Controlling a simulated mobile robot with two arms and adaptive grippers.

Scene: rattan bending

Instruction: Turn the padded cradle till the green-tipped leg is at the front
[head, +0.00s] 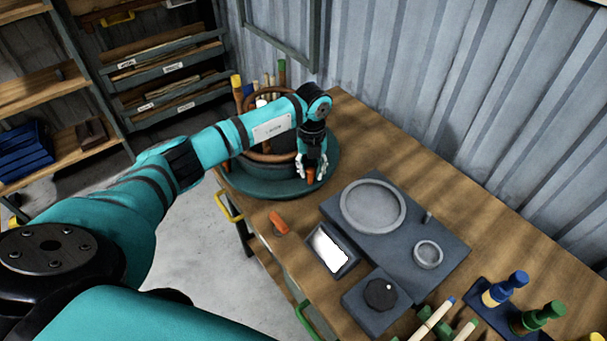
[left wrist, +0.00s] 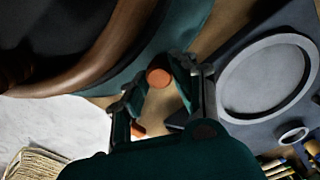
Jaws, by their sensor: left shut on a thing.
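The padded cradle (head: 236,183) is a round dark teal base on the far left of the table, with a brown rattan ring frame on it. The frame's upright legs stand around it; the green-tipped leg (head: 282,68) is at the back and a yellow-tipped leg (head: 237,82) at the back left. My left gripper (head: 311,175) points down at the cradle's right front rim, shut on an orange knob (left wrist: 159,77). In the left wrist view the brown ring (left wrist: 110,55) curves past beside the fingers. My arm hides part of the frame. My right gripper is not in view.
A loose orange piece (head: 279,222) lies on the table near the front edge. A grey device with round dishes (head: 374,206), a lit screen (head: 330,250) and a dial box (head: 379,293) stand to the right. Blue and green tools (head: 505,288) are farther right. A corrugated wall runs behind.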

